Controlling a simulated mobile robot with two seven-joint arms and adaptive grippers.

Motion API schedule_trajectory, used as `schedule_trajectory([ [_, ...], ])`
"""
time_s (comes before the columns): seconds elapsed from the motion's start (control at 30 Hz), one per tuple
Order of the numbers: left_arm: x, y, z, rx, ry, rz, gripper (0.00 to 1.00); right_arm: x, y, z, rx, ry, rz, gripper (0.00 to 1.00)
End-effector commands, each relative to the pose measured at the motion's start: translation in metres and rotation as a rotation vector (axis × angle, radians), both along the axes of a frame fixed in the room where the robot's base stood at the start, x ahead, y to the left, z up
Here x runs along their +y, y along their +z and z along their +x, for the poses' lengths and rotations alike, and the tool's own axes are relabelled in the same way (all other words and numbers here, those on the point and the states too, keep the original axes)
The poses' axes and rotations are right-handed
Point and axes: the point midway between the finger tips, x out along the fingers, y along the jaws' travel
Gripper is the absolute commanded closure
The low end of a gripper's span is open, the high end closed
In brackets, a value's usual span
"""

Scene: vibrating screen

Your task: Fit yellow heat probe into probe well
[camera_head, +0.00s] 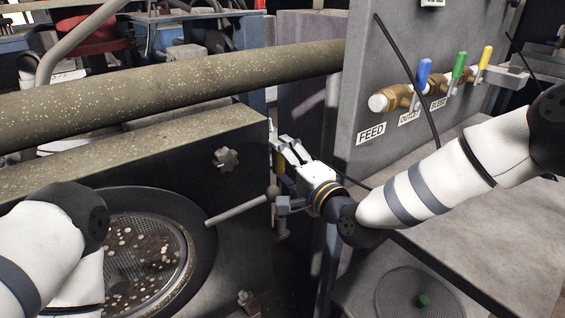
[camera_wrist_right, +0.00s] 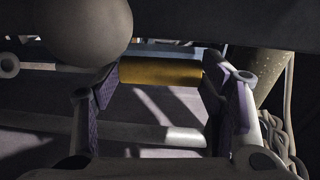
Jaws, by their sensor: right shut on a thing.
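The yellow heat probe (camera_head: 278,162) shows as a short yellow cylinder at the fingers of my right gripper (camera_head: 285,148). In the right wrist view the yellow cylinder (camera_wrist_right: 160,72) lies crosswise between the fingertips of my right gripper (camera_wrist_right: 160,92), which is shut on it. The gripper is beside the end of the dark machine housing, left of the grey valve panel. I cannot make out the probe well in either view. My left arm comes in at the lower left, but its gripper is not in view.
A lever with a round knob (camera_head: 272,192) stands close to my right gripper; a large ball (camera_wrist_right: 85,28) fills the wrist view's upper left. A thick speckled pipe (camera_head: 180,95) crosses above. The grey panel (camera_head: 365,100) with colored valves stands right. A chain (camera_wrist_right: 278,138) hangs at right.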

Motion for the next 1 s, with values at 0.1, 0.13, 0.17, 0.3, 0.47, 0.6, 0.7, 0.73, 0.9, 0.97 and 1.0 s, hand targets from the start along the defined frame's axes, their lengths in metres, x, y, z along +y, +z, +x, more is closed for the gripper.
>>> schedule_trajectory([
  [0.1,0.0,0.0,0.0,0.001,0.0,0.0,0.6,0.0,0.0,0.0,-0.001,0.0,0.0,0.72],
  [0.13,0.0,0.0,0.0,0.001,0.0,0.0,0.6,0.0,0.0,0.0,-0.001,0.0,0.0,0.72],
  [0.17,0.0,0.0,0.0,0.001,-0.001,0.0,0.6,0.0,0.0,0.0,-0.001,0.0,0.0,0.72],
  [0.3,0.0,0.0,0.0,0.001,0.0,0.0,0.6,0.0,0.0,0.0,-0.002,0.0,0.001,0.72],
  [0.47,0.0,-0.002,-0.002,0.008,-0.001,-0.001,0.6,-0.002,-0.004,-0.001,0.0,0.002,0.012,0.72],
  [0.6,0.0,-0.008,-0.008,0.028,-0.001,0.0,0.6,-0.002,-0.018,-0.001,0.004,0.001,0.011,0.72],
  [0.7,0.0,-0.013,-0.014,0.047,-0.001,0.0,0.6,-0.002,-0.031,-0.001,0.007,0.0,0.011,0.72],
  [0.73,0.0,-0.015,-0.015,0.052,-0.002,0.001,0.6,-0.002,-0.035,-0.001,0.007,0.0,0.011,0.72],
  [0.9,0.0,-0.025,-0.025,0.084,-0.003,0.0,0.6,-0.002,-0.056,-0.001,0.006,0.001,0.01,0.72],
  [0.97,0.0,-0.027,-0.026,0.089,-0.003,0.001,0.6,-0.002,-0.059,-0.001,0.004,0.001,0.011,0.72],
  [1.0,0.0,-0.027,-0.027,0.091,-0.003,0.001,0.6,-0.002,-0.06,-0.001,0.003,0.001,0.01,0.72],
])
